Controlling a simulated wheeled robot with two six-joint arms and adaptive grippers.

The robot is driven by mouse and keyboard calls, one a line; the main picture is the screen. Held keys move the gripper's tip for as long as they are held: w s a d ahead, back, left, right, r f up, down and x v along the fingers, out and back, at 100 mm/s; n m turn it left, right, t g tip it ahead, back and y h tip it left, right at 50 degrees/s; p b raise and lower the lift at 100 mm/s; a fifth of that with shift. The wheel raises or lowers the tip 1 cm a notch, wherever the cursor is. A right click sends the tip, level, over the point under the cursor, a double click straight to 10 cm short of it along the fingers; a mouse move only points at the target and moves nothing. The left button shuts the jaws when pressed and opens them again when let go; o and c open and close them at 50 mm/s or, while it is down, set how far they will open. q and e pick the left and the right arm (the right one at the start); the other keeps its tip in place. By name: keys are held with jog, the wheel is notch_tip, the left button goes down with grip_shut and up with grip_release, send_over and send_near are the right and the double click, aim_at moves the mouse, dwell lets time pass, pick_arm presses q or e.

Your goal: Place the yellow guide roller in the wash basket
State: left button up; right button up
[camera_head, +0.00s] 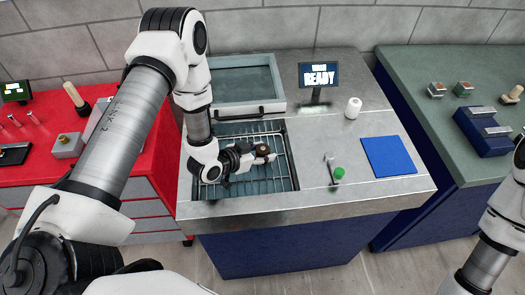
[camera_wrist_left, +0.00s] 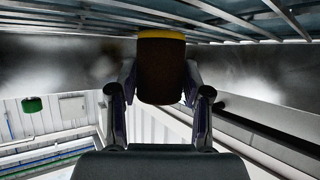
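The yellow guide roller (camera_wrist_left: 160,68) shows in the left wrist view as a dark brown cylinder with a yellow rim. It sits between the two fingers of my left gripper (camera_wrist_left: 160,92), which close on both its sides. In the head view the roller (camera_head: 262,150) is small and partly hidden by the gripper (camera_head: 252,155). The gripper is low at the wire wash basket (camera_head: 284,182), within its outline. I cannot tell whether the roller touches the wires. My right arm shows at the lower right, but its gripper is out of view.
A lidded glass panel with a handle (camera_head: 270,108) lies behind the basket. A red bench (camera_head: 30,185) is at left.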

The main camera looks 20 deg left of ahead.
aim_at(257, 153)
pick_arm(q)
jog(key=shift+o, duration=0.4)
jog(key=shift+w, duration=0.1)
jog(key=shift+r, duration=0.1)
jog(key=b+v, duration=0.1)
jog(key=v, duration=0.6)
jog(key=shift+s+r, duration=0.15)
jog(key=shift+s, duration=0.15)
dwell(0.4)
